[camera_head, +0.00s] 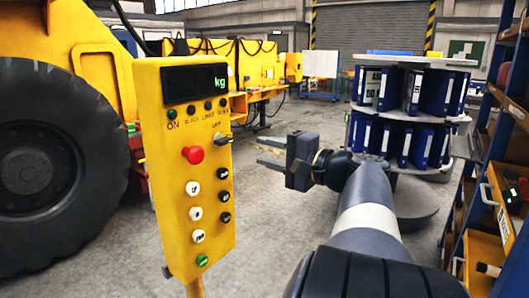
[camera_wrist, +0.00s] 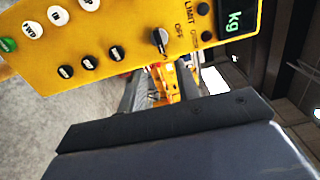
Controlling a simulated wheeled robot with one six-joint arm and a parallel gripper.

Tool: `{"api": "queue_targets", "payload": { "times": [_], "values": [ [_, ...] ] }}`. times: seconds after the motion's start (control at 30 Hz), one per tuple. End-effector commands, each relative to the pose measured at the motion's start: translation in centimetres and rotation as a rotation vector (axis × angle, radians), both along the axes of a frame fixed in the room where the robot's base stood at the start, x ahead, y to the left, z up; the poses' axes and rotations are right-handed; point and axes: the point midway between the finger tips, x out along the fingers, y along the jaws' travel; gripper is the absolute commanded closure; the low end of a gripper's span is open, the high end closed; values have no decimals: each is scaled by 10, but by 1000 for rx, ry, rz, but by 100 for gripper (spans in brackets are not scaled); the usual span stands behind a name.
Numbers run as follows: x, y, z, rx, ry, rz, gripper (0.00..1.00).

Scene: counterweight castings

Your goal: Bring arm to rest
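My gripper (camera_head: 264,152) is at the end of my outstretched arm, pointing left, in mid-air to the right of the yellow control panel. Its two fingers stand apart with nothing between them. In the wrist view my gripper (camera_wrist: 161,82) also shows a gap between the fingers, with background seen through it. The yellow control panel (camera_head: 210,150) stands upright on a post, with a display lit "kg", a red button (camera_head: 193,155), a dark rotary switch (camera_head: 223,138) and several white, black and green buttons. The panel (camera_wrist: 145,25) also fills the top of the wrist view. My gripper looks apart from it.
A large black tyre (camera_head: 50,165) of a yellow machine is at left. A round rack of blue binders (camera_head: 385,145) stands behind my arm. A shelf with yellow bins (camera_head: 490,225) is at far right. The floor (camera_head: 290,225) between panel and arm is clear.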

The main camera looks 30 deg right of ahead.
Motion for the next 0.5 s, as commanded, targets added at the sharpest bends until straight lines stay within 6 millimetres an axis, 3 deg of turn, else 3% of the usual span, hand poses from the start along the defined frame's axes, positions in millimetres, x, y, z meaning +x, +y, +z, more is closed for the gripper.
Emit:
{"api": "queue_targets", "payload": {
  "times": [0.27, 0.5],
  "values": [
    [4, 2, 0, 0, 0, 2, 68],
    [31, 12, 1, 1, 1, 5, 68]
  ]
}}
